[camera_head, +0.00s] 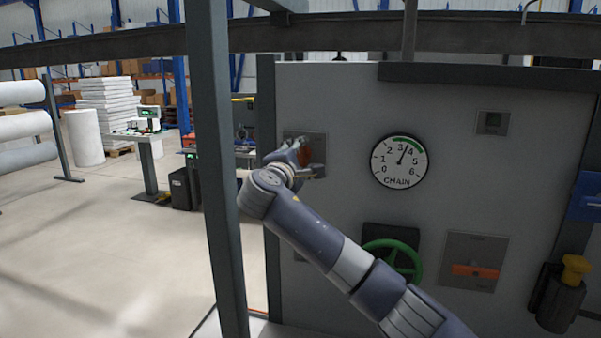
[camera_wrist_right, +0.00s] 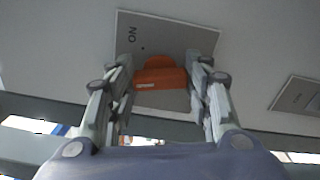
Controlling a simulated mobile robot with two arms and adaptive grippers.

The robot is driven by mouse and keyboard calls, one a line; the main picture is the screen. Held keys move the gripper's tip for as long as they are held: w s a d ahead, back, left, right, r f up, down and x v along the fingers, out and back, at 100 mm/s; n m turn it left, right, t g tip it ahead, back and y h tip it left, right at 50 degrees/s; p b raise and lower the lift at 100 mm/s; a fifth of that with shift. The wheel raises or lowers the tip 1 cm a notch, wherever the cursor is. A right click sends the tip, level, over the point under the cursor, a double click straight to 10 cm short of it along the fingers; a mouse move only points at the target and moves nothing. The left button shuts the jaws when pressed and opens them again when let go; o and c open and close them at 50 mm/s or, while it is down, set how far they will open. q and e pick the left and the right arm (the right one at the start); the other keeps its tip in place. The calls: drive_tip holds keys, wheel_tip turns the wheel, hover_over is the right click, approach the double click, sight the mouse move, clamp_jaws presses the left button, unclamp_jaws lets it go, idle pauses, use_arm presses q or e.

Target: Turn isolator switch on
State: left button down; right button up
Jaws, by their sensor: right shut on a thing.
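The isolator switch is a grey plate (camera_head: 318,139) with an orange-red handle (camera_head: 304,155), near the upper left edge of the grey panel. My right gripper (camera_head: 303,161) is at this plate and partly covers the handle. In the right wrist view the orange handle (camera_wrist_right: 160,77) sits between the two fingers of my right gripper (camera_wrist_right: 161,83), which are shut on it. The plate (camera_wrist_right: 190,38) behind it carries the word ON, seen upside down. The handle lies crosswise in that view. My left gripper is not in view.
A grey post (camera_head: 212,160) stands left of my right forearm. Open floor lies further left.

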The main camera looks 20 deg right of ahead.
drive_tip(key=m+b, duration=0.2)
drive_tip(key=f+m+b, duration=0.1)
drive_tip(key=shift+m+b, duration=0.35)
drive_tip(key=shift+m, duration=0.05)
drive_tip(key=m+b, duration=0.2)
drive_tip(key=shift+m, duration=0.3)
drive_tip(key=shift+c, duration=0.2)
drive_tip(key=shift+o, duration=0.2)
drive_tip(key=m+b, duration=0.2)
drive_tip(key=m, duration=0.1)
drive_tip(key=shift+a+r, duration=0.1)
drive_tip(key=shift+m+b, duration=0.5)
drive_tip(key=shift+m, duration=0.7)
drive_tip(key=shift+r, duration=0.1)
drive_tip(key=o, duration=1)
drive_tip(key=shift+o, duration=0.2)
drive_tip(key=shift+r, duration=0.1)
